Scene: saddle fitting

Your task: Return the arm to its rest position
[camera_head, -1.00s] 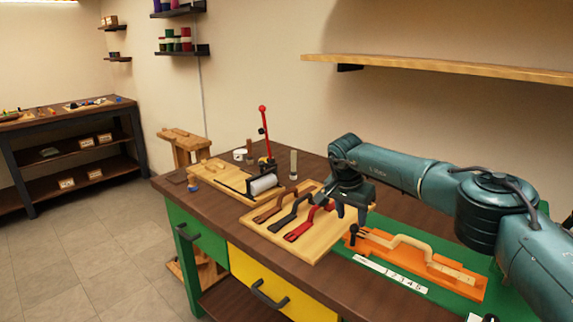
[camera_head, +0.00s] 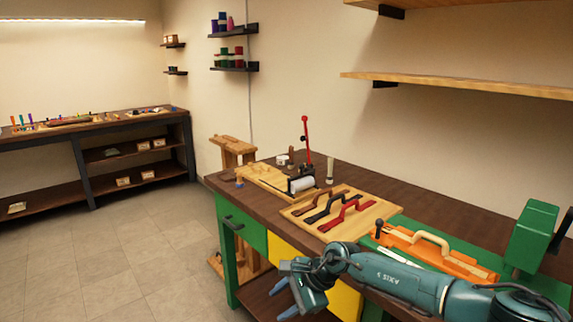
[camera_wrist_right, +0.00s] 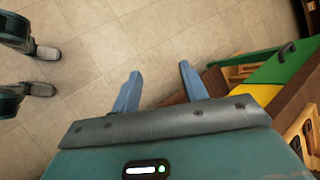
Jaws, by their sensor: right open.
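My right arm comes in from the lower right in the head view. My right gripper (camera_head: 280,298) is off the front edge of the workbench (camera_head: 227,193), low in front of the green and yellow drawers. In the right wrist view its two blue fingers (camera_wrist_right: 160,88) are apart with only floor between them. It is open and empty. My left gripper does not show in the head view. In the right wrist view, dark parts with grey tips (camera_wrist_right: 45,52) show at the left edge; I cannot tell their state.
A board (camera_head: 375,212) with brown, black and red straps lies on the bench. An orange fixture (camera_head: 455,262) with a pale handle stands to its right, partly behind my arm. A red-levered press (camera_head: 305,150) stands farther back. Open tiled floor (camera_head: 120,265) lies left of the bench.

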